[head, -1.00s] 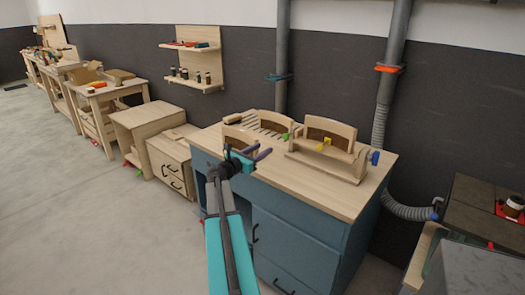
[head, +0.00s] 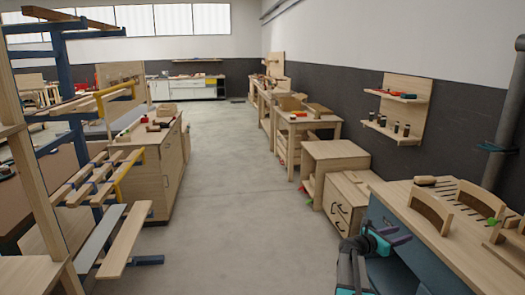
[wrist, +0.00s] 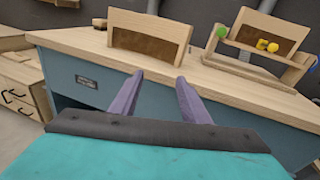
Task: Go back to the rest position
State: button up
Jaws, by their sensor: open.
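My gripper (head: 385,238) shows at the lower right of the head view, in front of the blue workbench (head: 440,265) with a pale wooden top. In the wrist view its two purple fingers (wrist: 160,98) stand apart with nothing between them. They point toward the bench's front edge. A curved wooden chair back form (wrist: 148,37) stands on the bench beyond the fingers, apart from them. A second wooden form with a clamp frame (wrist: 262,45) stands to its right, with yellow and green knobs.
A wooden drawer cabinet (head: 345,200) stands left of the blue bench. A lumber rack (head: 85,170) and a wooden workbench (head: 155,165) stand at the left. A wall shelf (head: 398,110) hangs at the right. The grey floor (head: 225,200) between the rows is clear.

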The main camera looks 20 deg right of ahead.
jog(key=w+a+f+t+y, duration=0.25)
jog(key=a+f+y, duration=0.45)
jog(key=a+f, duration=2.5)
jog(key=s+a+f+m+g+y, duration=0.25)
jog(key=s+a+f, duration=0.45)
jog(key=a, duration=0.4)
jog(key=s+a+f+m+g+y, duration=0.2)
jog(key=s+a+f+m, duration=0.25)
jog(key=s+a, duration=0.5)
jog(key=s+a+m+g+y, duration=0.2)
jog(key=s+a+m+y, duration=0.3)
jog(key=s+a+m, duration=0.5)
jog(key=shift+s+a+f+m+g+y, duration=0.4)
jog(key=shift+a+m, duration=0.3)
jog(key=shift+a, duration=1.1)
